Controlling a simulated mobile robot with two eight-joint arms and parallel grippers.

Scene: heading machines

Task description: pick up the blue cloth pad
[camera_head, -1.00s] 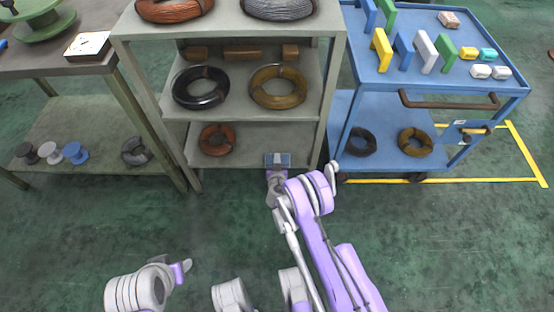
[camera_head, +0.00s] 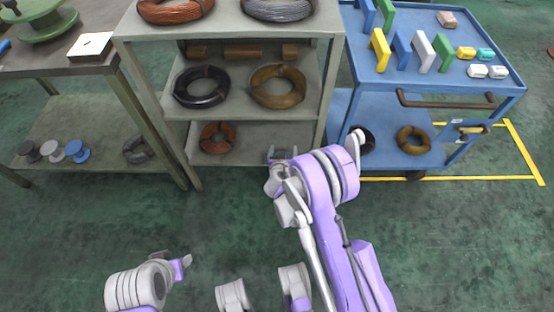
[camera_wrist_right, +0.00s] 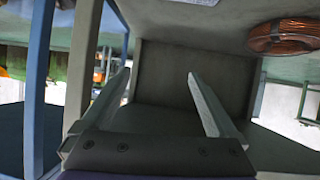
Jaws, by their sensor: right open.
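I cannot make out a thing that is clearly the blue cloth pad. The closest in colour is a small teal piece (camera_head: 485,54) on top of the blue cart. A pale thing (camera_wrist_right: 195,2) is cut off at the top edge of the right wrist view, and I cannot tell what it is. My right gripper (camera_head: 279,152) is at the front of the rack's lowest shelf; its fingers (camera_wrist_right: 162,90) are apart with nothing between them. My left gripper (camera_head: 185,260) is low at the left, far from the furniture; its jaws are not clear.
The grey rack (camera_head: 334,75) holds wire coils; a copper coil (camera_head: 217,138) lies on its lowest shelf, left of my right gripper. It also shows in the right wrist view (camera_wrist_right: 285,37). The blue cart (camera_head: 425,80) stands close on the right, a table (camera_head: 60,65) on the left. Open floor lies in front.

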